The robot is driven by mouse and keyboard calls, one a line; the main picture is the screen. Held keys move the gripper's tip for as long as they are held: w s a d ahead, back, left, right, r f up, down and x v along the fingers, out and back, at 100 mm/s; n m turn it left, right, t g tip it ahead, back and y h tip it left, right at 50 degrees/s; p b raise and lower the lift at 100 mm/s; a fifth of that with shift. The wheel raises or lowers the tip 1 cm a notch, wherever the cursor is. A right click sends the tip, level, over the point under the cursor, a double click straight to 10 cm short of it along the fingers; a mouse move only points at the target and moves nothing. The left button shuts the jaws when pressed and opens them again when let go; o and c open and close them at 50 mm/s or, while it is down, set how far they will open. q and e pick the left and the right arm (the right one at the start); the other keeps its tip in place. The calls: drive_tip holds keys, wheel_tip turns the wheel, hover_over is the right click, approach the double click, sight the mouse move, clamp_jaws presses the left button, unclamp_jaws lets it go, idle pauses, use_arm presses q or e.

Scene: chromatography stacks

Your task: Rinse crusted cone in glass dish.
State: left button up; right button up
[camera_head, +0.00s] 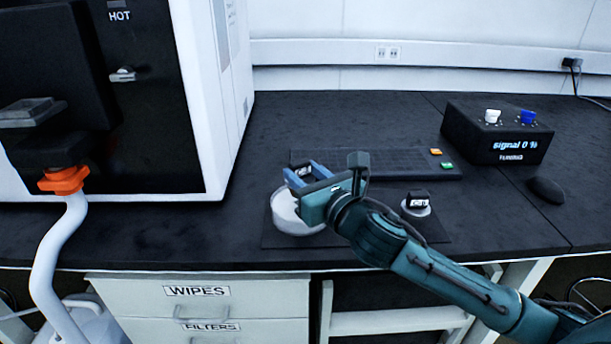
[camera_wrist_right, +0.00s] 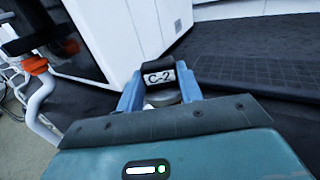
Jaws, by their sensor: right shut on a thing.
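My right gripper (camera_head: 304,173) is shut on a small black-topped piece (camera_wrist_right: 153,66) with a white "C-2" label. In the right wrist view it sits between the two blue fingers, with a pale grey part just visible below the label. In the head view the gripper is over the back of a round whitish dish (camera_head: 288,219) on a dark mat. The gripper hides part of the dish, and whether the piece touches it cannot be told. Any crust on the piece is hidden. A second black-topped piece (camera_head: 418,198) with a label stands on a small pale round base (camera_head: 408,211) to the right. My left gripper is not in view.
A box reading "signal 0 %" (camera_head: 497,133) and a dark mouse (camera_head: 546,190) are at the right. A large white and black instrument (camera_head: 212,110) stands at the left.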

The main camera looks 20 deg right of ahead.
drive_tip(key=shift+f+b, duration=0.4)
drive_tip(key=shift+f, duration=0.25)
wheel_tip(320, 180, down, 2)
drive_tip(key=shift+b, duration=0.55)
drive_tip(key=shift+f+b, duration=0.3)
drive_tip(key=shift+f, duration=0.25)
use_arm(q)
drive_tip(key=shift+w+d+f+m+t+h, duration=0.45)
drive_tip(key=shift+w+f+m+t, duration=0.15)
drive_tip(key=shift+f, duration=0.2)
use_arm(e)
drive_tip(key=shift+f, duration=0.45)
drive_tip(key=shift+f, duration=0.1)
